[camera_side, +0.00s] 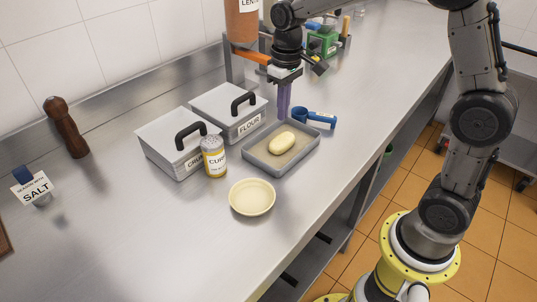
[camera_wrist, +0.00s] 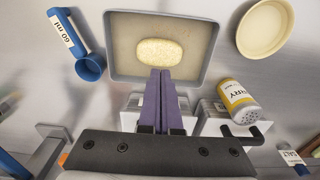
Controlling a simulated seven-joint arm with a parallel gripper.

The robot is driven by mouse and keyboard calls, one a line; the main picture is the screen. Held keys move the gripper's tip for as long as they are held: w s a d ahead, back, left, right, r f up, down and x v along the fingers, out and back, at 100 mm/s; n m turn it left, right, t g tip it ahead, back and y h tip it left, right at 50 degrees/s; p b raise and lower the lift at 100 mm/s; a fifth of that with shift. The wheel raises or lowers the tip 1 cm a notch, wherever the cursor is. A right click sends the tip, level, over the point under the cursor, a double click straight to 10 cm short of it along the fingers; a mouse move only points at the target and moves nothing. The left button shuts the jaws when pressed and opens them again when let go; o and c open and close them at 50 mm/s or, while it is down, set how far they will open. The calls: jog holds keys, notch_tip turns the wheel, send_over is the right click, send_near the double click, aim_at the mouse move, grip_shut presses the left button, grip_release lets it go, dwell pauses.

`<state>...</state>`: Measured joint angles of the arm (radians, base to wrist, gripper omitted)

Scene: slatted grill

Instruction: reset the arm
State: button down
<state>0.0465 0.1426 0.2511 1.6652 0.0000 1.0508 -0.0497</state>
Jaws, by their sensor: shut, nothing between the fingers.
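My gripper (camera_side: 284,115) has purple fingers and is shut and empty. In the side view it points down above the back edge of a grey tray (camera_side: 296,165). In the wrist view the shut fingertips (camera_wrist: 161,72) show in front of the near side of the tray (camera_wrist: 118,70). A pale, breaded oval piece (camera_side: 283,143) lies in the tray, and it also shows in the wrist view (camera_wrist: 160,51), just beyond the fingertips. I see no contact between the fingers and the piece.
A flour box (camera_side: 238,126), a second lidded box (camera_side: 172,155), a curry shaker (camera_side: 214,163), a cream bowl (camera_side: 252,207) and a blue scoop (camera_side: 300,116) surround the tray. A pepper mill (camera_side: 66,128) and salt container (camera_side: 34,188) stand left. The front counter is clear.

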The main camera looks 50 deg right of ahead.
jog(key=s+a+r+t, duration=0.1)
jog(key=s+r+t, duration=0.3)
jog(key=s+r, duration=0.75)
jog(key=s+f+t, duration=0.1)
jog(key=s+f, duration=0.4)
jog(key=s, duration=0.7)
jog(key=shift+a+f, duration=0.25)
jog(key=shift+a, duration=0.2)
jog(key=shift+s+r, duration=0.1)
